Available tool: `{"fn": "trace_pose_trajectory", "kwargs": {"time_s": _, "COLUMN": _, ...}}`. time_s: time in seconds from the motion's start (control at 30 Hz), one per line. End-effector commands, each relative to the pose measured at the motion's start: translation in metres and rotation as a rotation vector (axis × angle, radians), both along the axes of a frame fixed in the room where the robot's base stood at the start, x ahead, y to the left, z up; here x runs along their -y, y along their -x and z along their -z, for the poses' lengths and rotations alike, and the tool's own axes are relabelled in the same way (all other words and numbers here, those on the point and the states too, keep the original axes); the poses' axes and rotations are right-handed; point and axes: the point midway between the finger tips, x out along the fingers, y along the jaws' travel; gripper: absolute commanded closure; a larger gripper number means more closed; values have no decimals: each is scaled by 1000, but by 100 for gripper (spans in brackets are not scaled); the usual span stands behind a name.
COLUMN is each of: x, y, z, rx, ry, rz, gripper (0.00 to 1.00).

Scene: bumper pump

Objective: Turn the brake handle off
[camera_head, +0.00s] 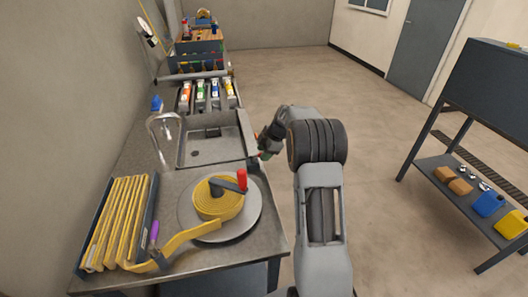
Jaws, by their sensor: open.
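A round grey plate (252,212) on the metal counter carries a coil of yellow strap (218,203). A black arm with an upright red grip (242,180) lies across the top of the coil. A small dark part (253,163) sits at the counter's right edge, beyond the plate; I cannot tell whether it is the brake handle. My gripper (260,155) is by this edge, close to the dark part and right of the sink. It is open and small in view, and I cannot tell whether it touches anything.
A sink (212,146) with a tap (163,128) lies behind the plate. A rack of yellow strips (118,222) stands on the left, and coloured bottles (200,92) stand farther back. A shelf unit (465,187) is at right. The floor between is clear.

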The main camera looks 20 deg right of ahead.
Motion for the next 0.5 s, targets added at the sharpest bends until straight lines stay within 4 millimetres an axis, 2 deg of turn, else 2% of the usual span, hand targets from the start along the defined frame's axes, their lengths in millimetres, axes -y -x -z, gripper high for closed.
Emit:
{"fn": "trace_pose_trajectory", "kwargs": {"time_s": 0.17, "x": 0, "y": 0, "z": 0, "rx": 0, "ry": 0, "rz": 0, "gripper": 59}}
{"fn": "trace_pose_trajectory", "kwargs": {"time_s": 0.5, "x": 0, "y": 0, "z": 0, "rx": 0, "ry": 0, "rz": 0, "gripper": 91}}
